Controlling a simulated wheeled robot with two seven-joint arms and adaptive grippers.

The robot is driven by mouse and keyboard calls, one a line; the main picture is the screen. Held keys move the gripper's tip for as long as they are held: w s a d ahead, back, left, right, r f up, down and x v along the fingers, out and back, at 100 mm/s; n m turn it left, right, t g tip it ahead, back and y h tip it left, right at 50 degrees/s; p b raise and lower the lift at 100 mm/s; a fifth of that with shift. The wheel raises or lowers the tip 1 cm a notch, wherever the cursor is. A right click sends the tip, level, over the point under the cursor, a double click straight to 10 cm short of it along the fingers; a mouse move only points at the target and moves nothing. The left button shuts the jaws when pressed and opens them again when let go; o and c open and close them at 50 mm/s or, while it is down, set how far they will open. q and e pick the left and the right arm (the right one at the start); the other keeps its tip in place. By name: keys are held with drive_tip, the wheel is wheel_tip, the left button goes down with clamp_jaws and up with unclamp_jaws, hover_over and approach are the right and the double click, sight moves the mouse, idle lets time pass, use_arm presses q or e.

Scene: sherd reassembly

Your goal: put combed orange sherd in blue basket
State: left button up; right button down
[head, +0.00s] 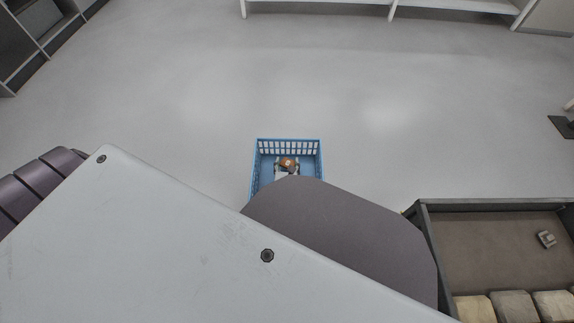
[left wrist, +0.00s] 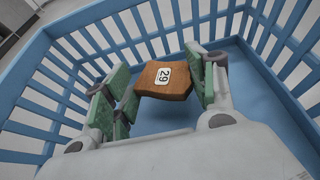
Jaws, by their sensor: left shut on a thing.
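An orange-brown sherd (left wrist: 168,88) with a white label reading 29 sits between the green finger pads of my left gripper (left wrist: 160,80) in the left wrist view. The gripper is shut on it. The sherd is within the walls of the blue basket (left wrist: 270,88), above or near its floor; I cannot tell whether it touches. In the head view the blue basket (head: 289,142) stands at the middle, with the sherd (head: 288,162) and the left gripper (head: 287,167) inside its outline. My own arm hides the basket's near part. Combing on the sherd is too small to tell. My right gripper is not in view.
A dark-rimmed tray (head: 490,203) at the right holds a small grey piece (head: 546,239) and several beige blocks (head: 513,306). Shelves (head: 40,30) stand at the far left and a white bench (head: 390,8) at the back. The grey floor around the basket's far side is clear.

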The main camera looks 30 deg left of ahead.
use_arm(q)
drive_tip(key=o, duration=1)
drive_tip(key=shift+r, duration=0.15)
